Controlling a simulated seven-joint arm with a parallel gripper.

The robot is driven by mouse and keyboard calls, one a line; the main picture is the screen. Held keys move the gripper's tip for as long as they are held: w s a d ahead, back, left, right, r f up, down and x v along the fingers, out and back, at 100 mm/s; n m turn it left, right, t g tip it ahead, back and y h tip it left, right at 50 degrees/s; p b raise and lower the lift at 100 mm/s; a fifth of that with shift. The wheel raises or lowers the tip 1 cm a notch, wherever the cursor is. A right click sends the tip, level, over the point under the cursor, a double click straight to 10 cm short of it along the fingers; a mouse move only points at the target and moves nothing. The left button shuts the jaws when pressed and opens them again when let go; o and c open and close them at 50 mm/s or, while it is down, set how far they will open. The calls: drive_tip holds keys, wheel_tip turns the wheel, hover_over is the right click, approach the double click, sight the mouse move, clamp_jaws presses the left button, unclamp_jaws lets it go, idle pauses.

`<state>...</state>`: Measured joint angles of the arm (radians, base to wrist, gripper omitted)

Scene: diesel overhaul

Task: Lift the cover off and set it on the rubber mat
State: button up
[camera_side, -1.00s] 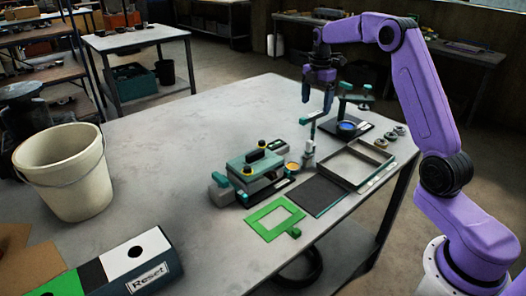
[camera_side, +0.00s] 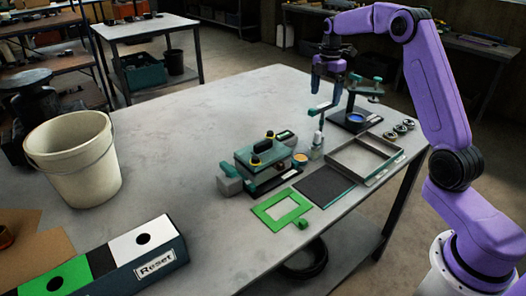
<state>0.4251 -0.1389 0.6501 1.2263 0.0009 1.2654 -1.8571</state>
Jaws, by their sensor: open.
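The cover (camera_side: 258,152) looks like the teal-green top plate with a black handle and yellow-ringed knobs. It sits on a grey block assembly at the table's centre. The rubber mat (camera_side: 324,186) appears to be the dark flat rectangle to the right of the assembly, and its surface is bare. My gripper (camera_side: 326,92) is open and points down, above and to the right of the cover, in front of the far part of the table. It is apart from the cover, with nothing visibly held.
A green frame (camera_side: 263,215) lies in front of the mat. A shallow metal tray (camera_side: 345,172) is behind it. A small bottle (camera_side: 317,146) and a teal-and-black stand (camera_side: 352,118) are near my gripper. A bucket (camera_side: 75,160) and Reset box (camera_side: 150,262) are left. The table's left middle is clear.

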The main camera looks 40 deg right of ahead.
drive_tip(key=c, duration=0.7)
drive_tip(key=w+a+r, duration=0.1)
drive_tip(key=a+r, duration=0.1)
drive_tip(key=a, duration=0.5)
drive_tip(key=w+a+r, duration=0.1)
drive_tip(key=a+r, duration=0.2)
drive_tip(key=a, duration=0.3)
wheel_tip(320, 180, up, 3)
hover_over(263, 142)
wheel_tip(263, 142, down, 17)
drive_tip(key=shift+s+r, duration=0.1)
